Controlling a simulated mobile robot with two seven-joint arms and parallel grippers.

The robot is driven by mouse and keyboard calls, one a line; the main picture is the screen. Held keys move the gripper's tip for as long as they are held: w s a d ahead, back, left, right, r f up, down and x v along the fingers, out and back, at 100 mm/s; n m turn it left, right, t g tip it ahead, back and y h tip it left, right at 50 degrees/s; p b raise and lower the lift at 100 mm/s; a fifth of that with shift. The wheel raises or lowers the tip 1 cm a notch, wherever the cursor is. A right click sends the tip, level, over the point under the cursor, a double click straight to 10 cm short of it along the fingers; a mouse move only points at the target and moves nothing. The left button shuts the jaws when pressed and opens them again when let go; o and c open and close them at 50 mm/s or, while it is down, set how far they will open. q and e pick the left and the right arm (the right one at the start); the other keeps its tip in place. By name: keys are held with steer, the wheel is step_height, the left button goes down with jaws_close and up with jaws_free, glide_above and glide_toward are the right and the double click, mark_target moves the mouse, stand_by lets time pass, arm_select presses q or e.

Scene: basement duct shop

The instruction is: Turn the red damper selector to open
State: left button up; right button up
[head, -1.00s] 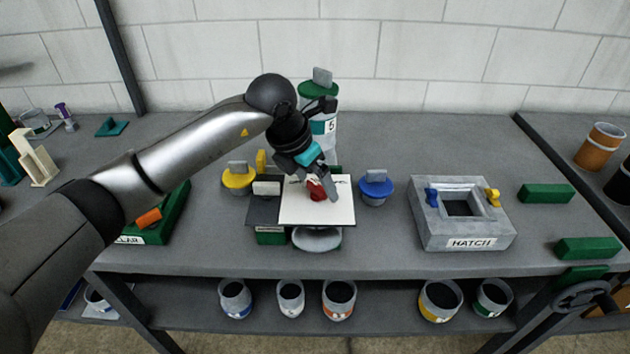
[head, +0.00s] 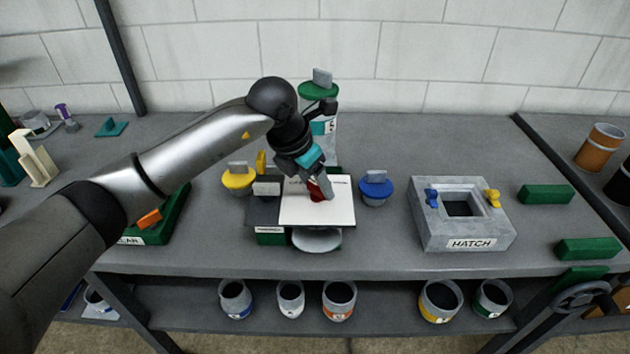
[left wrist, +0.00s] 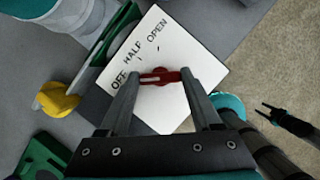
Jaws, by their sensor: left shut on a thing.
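The red damper selector (head: 316,191) is a small bar handle on a white panel (head: 340,208). In the left wrist view the selector (left wrist: 160,77) lies nearly level, its left end toward OFF. The panel (left wrist: 165,115) there reads OFF, HALF and OPEN, with OPEN at the top right. My left gripper (head: 322,190) reaches down over the panel and partly hides the selector and labels. In the left wrist view my left gripper (left wrist: 162,82) has one finger at each end of the selector and is shut on it. A small dark forked part (left wrist: 285,118) at the right looks like my right gripper.
A yellow knob (head: 238,178) stands left of the panel and a blue knob (head: 375,188) right of it. A green-topped canister (head: 318,90) stands behind. The grey HATCH box (head: 465,228) is further right. Bare bench lies between the blue knob and the box.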

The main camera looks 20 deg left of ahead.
arm_select(q)
steer(key=shift+c, duration=0.8)
steer(key=shift+m, duration=0.3)
steer(key=m, duration=0.1)
steer(key=m+h+b, duration=0.1)
steer(key=shift+w+a+m+g+b, duration=0.1)
steer(key=shift+a+m+g+b, duration=0.05)
steer(key=shift+m+g+b, duration=0.15)
steer(key=m+g+b, duration=0.1)
steer(key=m, duration=0.1)
steer(key=m+h, duration=0.1)
steer(key=m, duration=0.2)
steer(key=shift+w+g+b, duration=0.15)
steer(key=shift+g+b, duration=0.25)
steer(key=m+g, duration=0.1)
steer(key=m, duration=0.1)
steer(key=m+b, duration=0.1)
steer(key=m, duration=0.1)
steer(key=shift+w+m+g, duration=0.1)
steer(key=shift+m+g, duration=0.3)
steer(key=m, duration=0.2)
steer(key=m+g+b, duration=0.1)
steer(key=m, duration=0.1)
steer(key=shift+w+m+g, duration=0.1)
steer(key=shift+m+g, duration=0.2)
steer(key=shift+m, duration=0.1)
steer(key=o, duration=1.4)
